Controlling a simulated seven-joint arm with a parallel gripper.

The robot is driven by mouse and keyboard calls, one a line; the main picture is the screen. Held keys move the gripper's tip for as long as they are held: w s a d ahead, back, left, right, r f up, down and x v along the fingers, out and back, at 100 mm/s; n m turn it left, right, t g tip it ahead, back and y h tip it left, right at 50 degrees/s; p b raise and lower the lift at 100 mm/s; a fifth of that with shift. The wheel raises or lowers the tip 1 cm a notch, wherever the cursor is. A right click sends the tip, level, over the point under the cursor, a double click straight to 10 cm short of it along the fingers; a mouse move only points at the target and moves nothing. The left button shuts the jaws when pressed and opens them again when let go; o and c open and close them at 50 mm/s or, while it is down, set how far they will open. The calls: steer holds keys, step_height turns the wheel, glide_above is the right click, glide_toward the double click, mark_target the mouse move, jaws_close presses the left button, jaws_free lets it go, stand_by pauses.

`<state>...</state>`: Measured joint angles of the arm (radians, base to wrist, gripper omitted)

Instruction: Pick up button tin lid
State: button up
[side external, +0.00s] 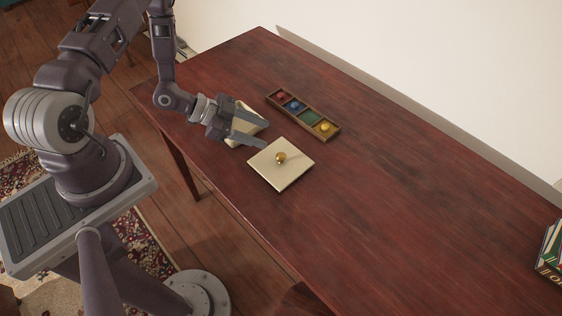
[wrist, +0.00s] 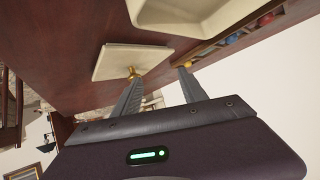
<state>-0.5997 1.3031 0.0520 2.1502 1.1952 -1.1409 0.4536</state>
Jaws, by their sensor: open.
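The button tin lid (side external: 291,174) is a flat, square cream plate with a round gold knob (side external: 281,157) at its middle. It lies on the table. In the wrist view the lid (wrist: 115,62) is at upper left, its knob (wrist: 132,71) by the left fingertip; I cannot tell whether they touch. My gripper (side external: 264,135) is open and empty, reaching in from the left with one fingertip close to the lid's far corner. The cream tin (side external: 240,130) stands behind it, partly hidden by my gripper; its open rim shows in the wrist view (wrist: 172,25).
A narrow wooden tray (side external: 328,136) with compartments lies behind the lid, holding red, blue and yellow pieces; one compartment looks green and empty. Books (side external: 551,252) stand at the table's far right. The wall runs along the back. The table right of the lid is clear.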

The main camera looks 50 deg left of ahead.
mark_target(279, 155)
steer(key=s+d+h, duration=0.1)
steer(key=s+d+t+h, duration=0.1)
steer(key=s, duration=0.1)
steer(key=shift+d+f+n, duration=0.3)
steer(key=shift+f, duration=0.1)
steer(key=shift+d, duration=0.35)
steer(key=x, duration=0.6)
steer(key=shift+d+f, duration=0.15)
steer(key=shift+d, duration=0.2)
jaws_close()
